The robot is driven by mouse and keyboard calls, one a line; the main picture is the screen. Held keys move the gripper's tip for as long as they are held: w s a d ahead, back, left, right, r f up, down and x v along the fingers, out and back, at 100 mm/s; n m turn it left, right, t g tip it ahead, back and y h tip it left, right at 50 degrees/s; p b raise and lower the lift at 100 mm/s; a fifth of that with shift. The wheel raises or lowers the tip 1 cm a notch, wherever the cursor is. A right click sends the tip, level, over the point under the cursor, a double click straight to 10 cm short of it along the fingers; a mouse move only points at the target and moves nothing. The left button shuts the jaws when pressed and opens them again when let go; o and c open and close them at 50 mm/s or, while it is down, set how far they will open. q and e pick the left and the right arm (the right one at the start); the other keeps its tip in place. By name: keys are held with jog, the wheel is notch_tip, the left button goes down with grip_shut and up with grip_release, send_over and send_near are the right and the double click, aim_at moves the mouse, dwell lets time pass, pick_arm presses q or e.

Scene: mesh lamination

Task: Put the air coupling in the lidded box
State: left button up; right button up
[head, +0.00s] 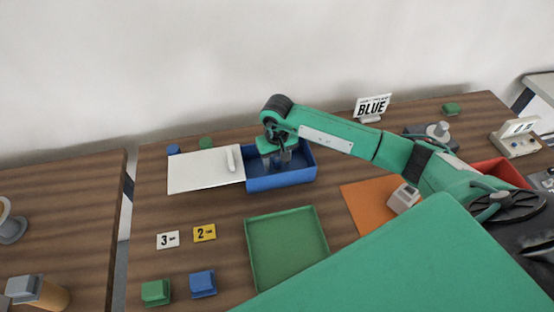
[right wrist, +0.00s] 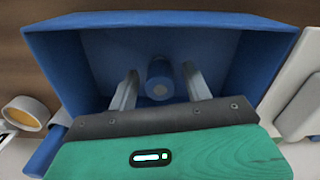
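The blue box (head: 290,178) stands open at the back middle of the table; its blue walls fill the right wrist view (right wrist: 75,62). Its white lid (head: 200,170) with a raised handle lies to the left of the box in the head view. My right gripper (head: 278,165) reaches down into the box. In the right wrist view a blue cylinder with a grey end, apparently the air coupling (right wrist: 160,78), is between the two fingers (right wrist: 161,88). Gaps show on both sides of it, so the fingers are open. My left gripper is not in view.
A green tray (head: 287,247) and an orange mat (head: 372,203) lie in front. Number cards (head: 204,233), a green block (head: 155,292) and a blue block (head: 202,283) are at front left. A BLUE sign (head: 372,107) and red bin (head: 503,172) stand right.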

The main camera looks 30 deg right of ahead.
aim_at(277, 158)
jog(key=shift+r, duration=0.2)
jog(key=shift+w+r, duration=0.1)
jog(key=shift+r, duration=0.15)
notch_tip(277, 158, up, 11)
jog(key=b, duration=0.3)
jog(key=shift+r+b, duration=0.2)
jog(key=shift+b, duration=0.15)
